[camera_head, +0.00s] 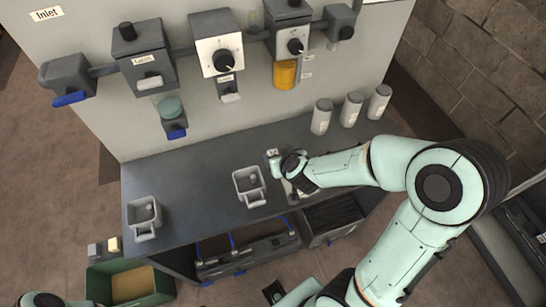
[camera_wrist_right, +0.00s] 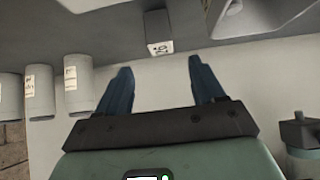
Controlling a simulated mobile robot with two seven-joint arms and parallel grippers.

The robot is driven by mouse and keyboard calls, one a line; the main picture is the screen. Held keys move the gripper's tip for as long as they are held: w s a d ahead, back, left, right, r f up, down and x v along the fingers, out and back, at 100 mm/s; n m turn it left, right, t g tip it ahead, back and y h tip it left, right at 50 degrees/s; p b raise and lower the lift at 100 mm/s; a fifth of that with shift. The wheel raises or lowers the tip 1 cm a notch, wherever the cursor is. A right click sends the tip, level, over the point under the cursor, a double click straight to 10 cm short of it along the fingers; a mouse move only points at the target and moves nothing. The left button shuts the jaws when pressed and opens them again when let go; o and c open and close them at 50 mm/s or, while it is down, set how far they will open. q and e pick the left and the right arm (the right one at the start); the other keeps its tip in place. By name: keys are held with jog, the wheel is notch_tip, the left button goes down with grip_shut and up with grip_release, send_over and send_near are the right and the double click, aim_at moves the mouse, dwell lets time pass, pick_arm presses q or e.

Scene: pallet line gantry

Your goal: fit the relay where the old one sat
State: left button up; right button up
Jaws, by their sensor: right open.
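My right gripper (camera_head: 280,161) is over the back middle of the bench. In the right wrist view its two dark blue fingers (camera_wrist_right: 160,72) are apart with nothing between them. A small dark block with a pale labelled face (camera_wrist_right: 158,45) lies beyond the fingertips, apart from them; it may be the relay. In the head view a small pale labelled piece (camera_head: 271,153) shows beside the gripper, partly hidden. No piece is clearly marked as a relay, and I cannot tell which spot held the old one. Only a bit of my left arm shows at the bottom left edge; its fingers are unseen.
Wall-mounted boxes with knobs and levers (camera_head: 216,43) line the panel above the bench (camera_head: 195,182). Two grey open bins (camera_head: 144,226) (camera_head: 249,197) stand on the bench. Several pale canisters (camera_head: 321,116) stand at the right back. A green crate (camera_head: 160,283) is on the floor.

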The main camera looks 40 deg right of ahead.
jog(key=shift+w+d+f+b, duration=0.15)
jog(key=shift+w+f+b, duration=0.15)
jog(key=shift+f, duration=0.3)
jog(key=shift+w+d+f+b, duration=0.15)
jog(key=shift+w+f+b, duration=0.15)
jog(key=shift+f, duration=0.3)
jog(key=b+x, duration=0.1)
jog(key=x, duration=0.1)
jog(key=b+x, duration=0.1)
jog(key=x, duration=0.1)
jog(key=shift+w+a+f, duration=0.15)
jog(key=shift+f, duration=0.15)
jog(key=shift+w+f, duration=0.2)
jog(key=shift+w, duration=0.15)
pick_arm(q)
jog(key=s+f, duration=0.1)
jog(key=f, duration=0.2)
jog(key=s+f, duration=0.1)
jog(key=f, duration=0.1)
jog(key=shift+s, duration=0.3)
